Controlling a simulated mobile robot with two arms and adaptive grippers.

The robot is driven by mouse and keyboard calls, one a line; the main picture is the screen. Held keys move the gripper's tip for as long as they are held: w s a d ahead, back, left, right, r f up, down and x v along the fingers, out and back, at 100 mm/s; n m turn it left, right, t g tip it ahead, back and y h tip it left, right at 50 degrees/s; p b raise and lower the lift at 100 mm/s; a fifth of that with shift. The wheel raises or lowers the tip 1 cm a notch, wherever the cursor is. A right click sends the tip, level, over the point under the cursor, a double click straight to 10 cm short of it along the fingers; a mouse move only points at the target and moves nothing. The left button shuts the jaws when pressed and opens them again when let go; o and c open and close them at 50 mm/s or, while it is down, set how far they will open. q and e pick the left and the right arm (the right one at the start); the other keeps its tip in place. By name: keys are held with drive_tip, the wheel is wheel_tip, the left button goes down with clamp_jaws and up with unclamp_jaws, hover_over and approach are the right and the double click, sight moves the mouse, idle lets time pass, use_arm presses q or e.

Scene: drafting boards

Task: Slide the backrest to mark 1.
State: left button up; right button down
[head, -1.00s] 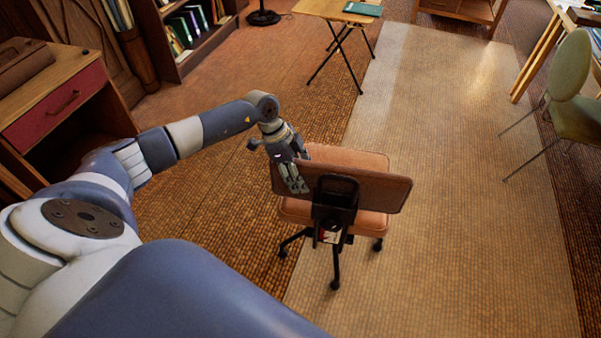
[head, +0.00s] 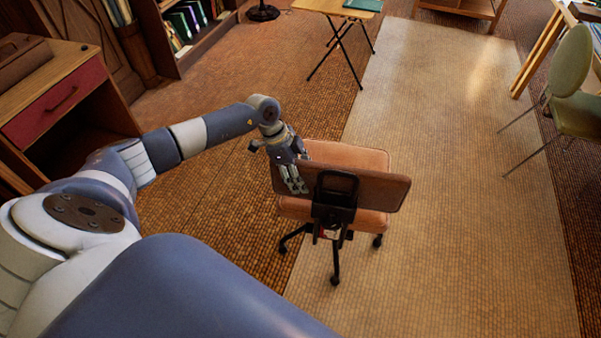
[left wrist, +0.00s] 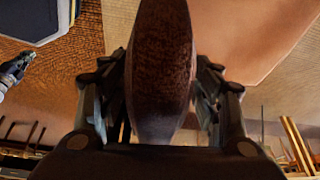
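The chair's brown backrest (head: 375,188) stands upright behind the orange seat (head: 350,158), carried on a black bracket (head: 335,195). My left gripper (head: 293,178) is at the backrest's left end, with fingers on both faces. In the left wrist view the backrest's edge (left wrist: 160,70) fills the space between the fingers of the left gripper (left wrist: 162,105), which look closed against it. Below the bracket a small red bit (head: 322,235) shows; no mark can be read. At the left wrist view's edge, a small dark jointed part looks like my right gripper (left wrist: 15,68); its opening is unclear.
The chair stands on a pale mat (head: 440,240) on castors. A wooden cabinet (head: 60,90) is at the left, a small folding table (head: 335,8) at the back, and a green chair (head: 572,90) at the right. The mat right of the chair is clear.

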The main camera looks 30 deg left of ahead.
use_arm(q)
drive_tip(key=shift+r, duration=0.1)
drive_tip(key=shift+r, duration=0.2)
drive_tip(key=v, duration=1.1)
drive_tip(key=shift+s+a+r, duration=0.1)
drive_tip(key=shift+a+r, duration=0.1)
drive_tip(key=shift+r, duration=0.05)
drive_tip(key=shift+f, duration=0.1)
